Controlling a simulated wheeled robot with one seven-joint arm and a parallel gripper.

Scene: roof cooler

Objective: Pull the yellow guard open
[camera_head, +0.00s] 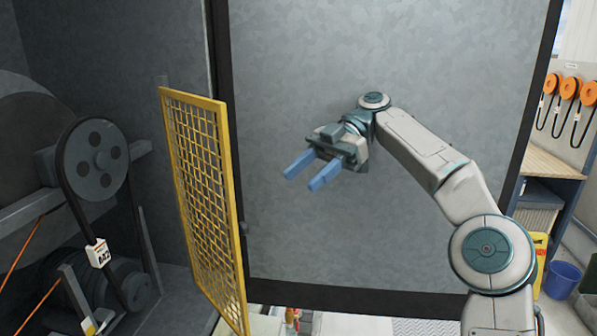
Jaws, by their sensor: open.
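The yellow guard (204,200) is a yellow-framed mesh panel in the left half of the head view. It stands upright and is seen at a slant, swung out from the machine opening, with the belt and pulleys exposed to its left. Its lower end is cut off by the picture edge. My gripper (308,179) is to the right of the guard, apart from it. Its two blue fingers are spread, point left and toward the camera, and hold nothing.
A belt on a grey pulley (96,160) with a white tag (98,254) is at left. A large grey panel (400,60) stands behind my arm. At right are a workbench (550,165), hanging orange pulleys (569,88) with belts and a blue bucket (562,280).

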